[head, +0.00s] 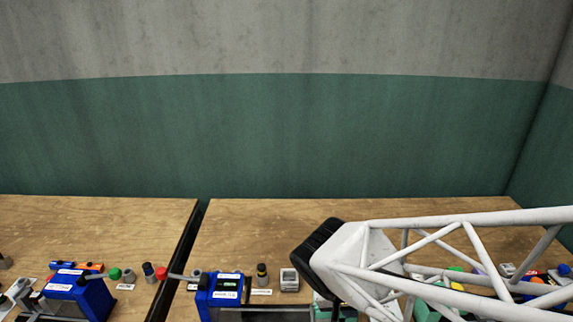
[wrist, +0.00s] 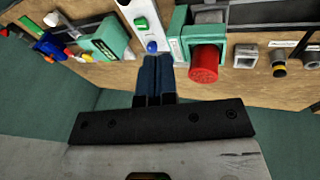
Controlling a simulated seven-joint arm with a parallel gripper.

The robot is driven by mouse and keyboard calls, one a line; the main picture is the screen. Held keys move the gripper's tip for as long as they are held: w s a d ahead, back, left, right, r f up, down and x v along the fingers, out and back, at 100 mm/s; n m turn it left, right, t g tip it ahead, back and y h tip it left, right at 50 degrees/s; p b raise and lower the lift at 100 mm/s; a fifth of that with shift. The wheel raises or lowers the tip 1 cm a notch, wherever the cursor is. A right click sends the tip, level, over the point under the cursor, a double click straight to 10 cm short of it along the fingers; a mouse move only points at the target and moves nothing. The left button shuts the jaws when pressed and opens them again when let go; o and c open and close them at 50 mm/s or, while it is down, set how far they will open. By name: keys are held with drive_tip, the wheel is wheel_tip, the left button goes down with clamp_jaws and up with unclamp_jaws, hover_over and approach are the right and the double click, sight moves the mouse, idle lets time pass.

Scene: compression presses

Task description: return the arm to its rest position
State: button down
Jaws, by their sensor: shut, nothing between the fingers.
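My gripper (wrist: 153,62) shows in the wrist view with its two dark blue fingers side by side, shut and empty. The fingertips lie in the picture just below a white panel (wrist: 137,12) with a blue button, and left of a red cylinder (wrist: 204,64) on a green press (wrist: 184,38). I cannot tell the gap between the fingers and these things. In the head view my white lattice arm (head: 445,245) reaches in from the right over the right-hand table, and its dark end hides things behind it. The fingers cannot be made out there.
Two wooden tables (head: 340,211) stand against a green and grey wall. Blue presses stand on the left table (head: 90,297) and the right table (head: 222,296). A grey block (head: 289,279) and a dark banded cylinder (head: 262,274) stand nearby. The tables' back strips are clear.

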drive_tip(key=s+d+r+y, duration=0.2)
drive_tip(key=d+r, duration=0.1)
drive_tip(key=r, duration=0.2)
drive_tip(key=s+d+r+n+y, duration=0.1)
drive_tip(key=s+d+r, duration=0.1)
drive_tip(key=r, duration=0.4)
drive_tip(key=shift+s+d+r+t+y, duration=0.15)
drive_tip(key=shift+d+r+t+y, duration=0.2)
drive_tip(key=shift+d, duration=0.3)
